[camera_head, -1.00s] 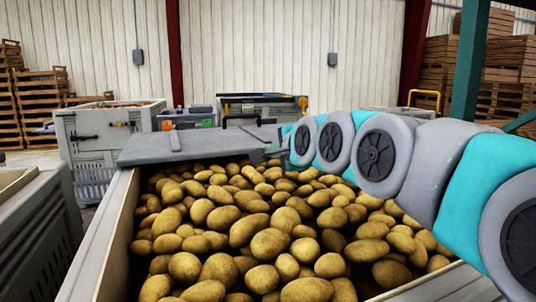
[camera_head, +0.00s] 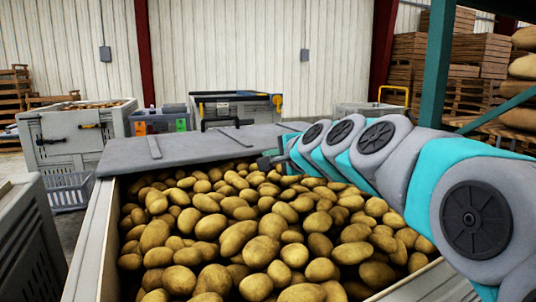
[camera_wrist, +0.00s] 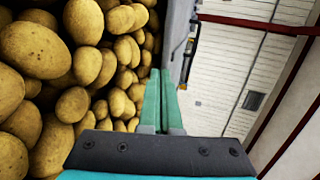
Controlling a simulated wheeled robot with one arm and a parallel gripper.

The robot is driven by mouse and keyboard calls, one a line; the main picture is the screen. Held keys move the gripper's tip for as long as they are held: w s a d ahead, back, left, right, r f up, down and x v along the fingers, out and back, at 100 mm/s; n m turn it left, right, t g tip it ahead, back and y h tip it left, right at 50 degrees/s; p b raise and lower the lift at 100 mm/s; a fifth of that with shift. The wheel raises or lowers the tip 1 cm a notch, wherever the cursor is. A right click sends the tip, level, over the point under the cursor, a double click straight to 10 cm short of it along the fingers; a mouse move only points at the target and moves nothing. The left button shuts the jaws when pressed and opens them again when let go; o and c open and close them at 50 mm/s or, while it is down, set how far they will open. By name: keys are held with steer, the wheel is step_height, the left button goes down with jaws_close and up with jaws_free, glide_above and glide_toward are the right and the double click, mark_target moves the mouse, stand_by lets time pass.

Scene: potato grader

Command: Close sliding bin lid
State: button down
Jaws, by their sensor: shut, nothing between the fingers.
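The grey sliding lid (camera_head: 190,148) lies flat over the far end of the potato bin (camera_head: 97,245). Raised strips cross its top. Most of the bin is uncovered, showing potatoes heaped close to the rim. My gripper (camera_head: 266,163) reaches in from the right, low over the potatoes at the lid's near edge. In the wrist view, its teal fingers (camera_wrist: 163,98) are together and empty. They point toward the lid's grey edge (camera_wrist: 178,45), with potatoes on the left. I cannot tell whether the fingertips touch the lid.
A grey crate (camera_head: 25,245) stands close at the left. Another grey bin of potatoes (camera_head: 72,138) and a machine with a dark top (camera_head: 237,105) stand behind the lid. A teal post (camera_head: 436,70) and stacked wooden crates (camera_head: 480,60) are at the right.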

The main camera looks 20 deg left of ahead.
steer(key=p, duration=0.1)
glide_toward(247, 153)
steer(key=x, duration=0.4)
steer(key=shift+w+a+f, duration=0.2)
steer(key=shift+f, duration=0.2)
steer(key=shift+w+a+p, duration=0.4)
steer(key=shift+w+a, duration=0.2)
steer(key=shift+a, duration=0.1)
